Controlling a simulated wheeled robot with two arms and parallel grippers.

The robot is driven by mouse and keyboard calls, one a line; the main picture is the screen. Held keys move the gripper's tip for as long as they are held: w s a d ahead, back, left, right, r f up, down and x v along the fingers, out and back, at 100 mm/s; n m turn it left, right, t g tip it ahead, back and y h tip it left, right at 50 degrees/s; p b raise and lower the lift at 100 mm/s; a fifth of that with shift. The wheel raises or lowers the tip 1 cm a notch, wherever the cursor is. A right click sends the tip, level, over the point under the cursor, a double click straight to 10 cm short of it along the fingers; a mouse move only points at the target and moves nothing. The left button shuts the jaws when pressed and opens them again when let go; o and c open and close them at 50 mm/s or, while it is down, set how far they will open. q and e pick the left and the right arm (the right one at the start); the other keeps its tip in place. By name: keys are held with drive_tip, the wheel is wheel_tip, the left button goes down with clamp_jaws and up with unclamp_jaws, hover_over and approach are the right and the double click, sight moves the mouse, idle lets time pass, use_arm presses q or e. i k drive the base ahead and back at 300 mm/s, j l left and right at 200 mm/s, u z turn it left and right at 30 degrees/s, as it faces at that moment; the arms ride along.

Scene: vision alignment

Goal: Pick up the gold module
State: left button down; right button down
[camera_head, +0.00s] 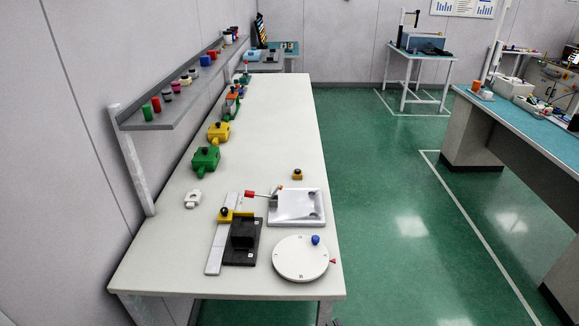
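A small gold module (297,175) with a dark knob on top sits on the white table (270,120), near its right edge and just behind the white tray-like fixture. It stands apart from the things around it, and nothing touches it. Neither of my grippers is in view.
A white fixture (312,204), a round white dial (290,270) with a blue knob, and a black block on a plate (240,253) fill the near table. Green (205,160) and yellow (218,131) housings stand left. A shelf (190,90) runs along the wall. The table's middle is clear.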

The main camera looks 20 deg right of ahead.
sight(298, 172)
drive_tip(key=l+u, duration=0.3)
drive_tip(key=l, duration=2.05)
drive_tip(key=k, duration=0.05)
